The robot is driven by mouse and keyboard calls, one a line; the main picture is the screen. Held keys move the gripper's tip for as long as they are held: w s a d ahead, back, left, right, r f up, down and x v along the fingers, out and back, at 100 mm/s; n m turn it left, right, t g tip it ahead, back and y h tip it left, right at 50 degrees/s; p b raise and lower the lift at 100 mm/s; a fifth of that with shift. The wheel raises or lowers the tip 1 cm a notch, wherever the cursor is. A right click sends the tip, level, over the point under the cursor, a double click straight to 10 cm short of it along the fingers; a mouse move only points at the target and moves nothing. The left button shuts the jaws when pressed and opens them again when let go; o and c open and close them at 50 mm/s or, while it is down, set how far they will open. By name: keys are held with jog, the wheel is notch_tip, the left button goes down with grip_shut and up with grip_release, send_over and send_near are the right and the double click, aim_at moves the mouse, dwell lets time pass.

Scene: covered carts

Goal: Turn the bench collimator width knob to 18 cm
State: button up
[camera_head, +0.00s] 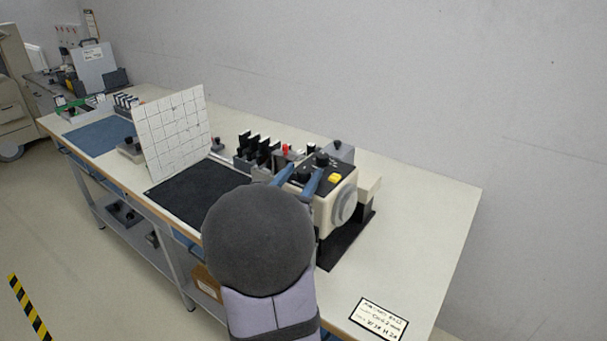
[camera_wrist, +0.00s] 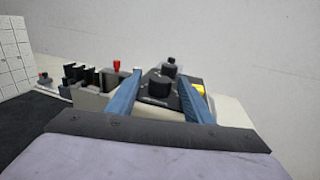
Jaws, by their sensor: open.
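The bench collimator (camera_head: 333,211) is a cream box with a round grey front and a black top panel. Two black knobs stand on that panel: a nearer one (camera_head: 303,175) and a farther one (camera_head: 322,159). The wrist view shows the nearer knob (camera_wrist: 159,88) and the farther knob (camera_wrist: 169,68). My gripper (camera_head: 299,180) is open, its blue fingers at the panel. In the wrist view the nearer knob appears between the fingers (camera_wrist: 159,80); I cannot tell whether they touch it. Knob labels and settings are too small to read, so which knob sets width is unclear.
A yellow button (camera_head: 335,178) sits beside the knobs. A dark rack (camera_head: 257,152) and a red-topped item (camera_wrist: 116,66) stand close on the left. A white grid board (camera_head: 172,132) stands farther left. A printed card (camera_head: 378,318) lies on the bench. The bench's right end is mostly clear.

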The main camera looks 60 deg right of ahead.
jog(key=shift+b+v, duration=0.65)
jog(key=shift+v, duration=2.2)
jog(key=a+f+m+g+y+p, duration=0.1)
jog(key=a+f+m, duration=0.1)
jog(key=s+a+f+m+g+y+p, duration=0.1)
jog(key=a+f+m+y, duration=0.1)
jog(key=s+a+f+m+g+y+p, duration=0.1)
jog(key=a+f+m+y, duration=0.1)
jog(key=a+f, duration=0.1)
jog(key=shift+s+a+f+m+g+p, duration=0.1)
jog(key=shift+s+a+m+g+p, duration=0.1)
jog(key=shift+m+g+p, duration=0.2)
jog(key=s+a+f+m+y, duration=0.1)
jog(key=a+f+m+y, duration=0.3)
jog(key=a, duration=0.5)
jog(key=s+a+f+m+y, duration=0.1)
jog(key=a+f+m+y, duration=0.3)
jog(key=a, duration=0.6)
jog(key=s+a+f+m+y, duration=0.1)
jog(key=a+f+m+y, duration=0.3)
jog(key=a, duration=0.5)
jog(key=shift+a+f+m+g+b, duration=0.25)
jog(key=shift+f+m+b, duration=0.2)
jog(key=shift+m, duration=0.55)
